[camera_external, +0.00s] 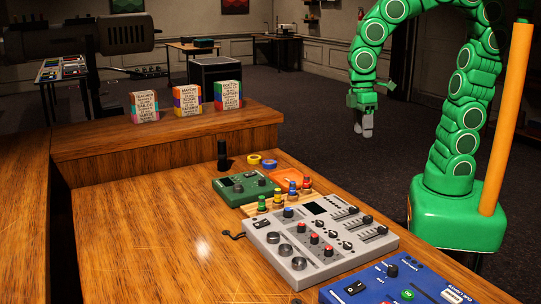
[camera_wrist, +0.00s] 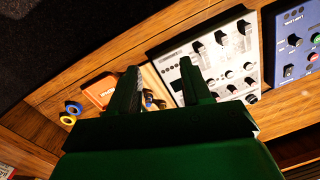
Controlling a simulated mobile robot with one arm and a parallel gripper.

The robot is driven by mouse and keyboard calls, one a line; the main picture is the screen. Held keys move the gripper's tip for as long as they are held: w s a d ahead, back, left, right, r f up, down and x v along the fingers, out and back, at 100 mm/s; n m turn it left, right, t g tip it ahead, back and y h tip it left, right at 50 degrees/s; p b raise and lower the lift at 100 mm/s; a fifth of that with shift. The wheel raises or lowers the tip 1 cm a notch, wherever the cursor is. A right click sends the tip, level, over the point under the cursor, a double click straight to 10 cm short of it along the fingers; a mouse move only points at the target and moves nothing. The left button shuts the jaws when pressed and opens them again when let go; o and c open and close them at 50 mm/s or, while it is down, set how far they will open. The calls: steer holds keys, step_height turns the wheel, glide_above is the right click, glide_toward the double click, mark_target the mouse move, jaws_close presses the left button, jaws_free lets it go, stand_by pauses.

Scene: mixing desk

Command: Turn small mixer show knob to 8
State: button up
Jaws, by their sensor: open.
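My gripper (camera_external: 364,130) hangs from the green arm beyond the far right side of the desk, high and apart from the mixers. In the wrist view my gripper (camera_wrist: 160,66) has its two dark fingers spread with nothing held. A small green box with knobs (camera_external: 228,192) sits at the back of the row. A larger grey mixer (camera_external: 275,262) with knobs and sliders is in front of it; it also shows in the wrist view (camera_wrist: 212,45). A blue panel (camera_external: 372,284) with knobs is nearest. The knob labels are too small to read, so I cannot tell which is the show knob.
A wooden strip with several coloured pegs (camera_external: 292,188) lies between green box and grey mixer. An orange piece (camera_external: 285,174) and yellow and blue rings (camera_external: 254,159) lie behind. Three printed blocks (camera_external: 187,100) stand on the desk's raised back. The desk's left part is clear.

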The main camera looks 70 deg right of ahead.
steer(key=w+a+f+n, duration=0.2)
steer(key=w+a, duration=0.2)
steer(key=a, duration=0.3)
steer(key=n+t, duration=0.1)
steer(key=n, duration=0.8)
glide_above(329, 248)
step_height(329, 248, down, 9)
steer(key=shift+d+f, duration=0.1)
steer(key=shift+d, duration=0.05)
steer(key=shift+f, duration=0.3)
step_height(329, 248, down, 7)
steer(key=shift+f, duration=0.2)
jaws_close()
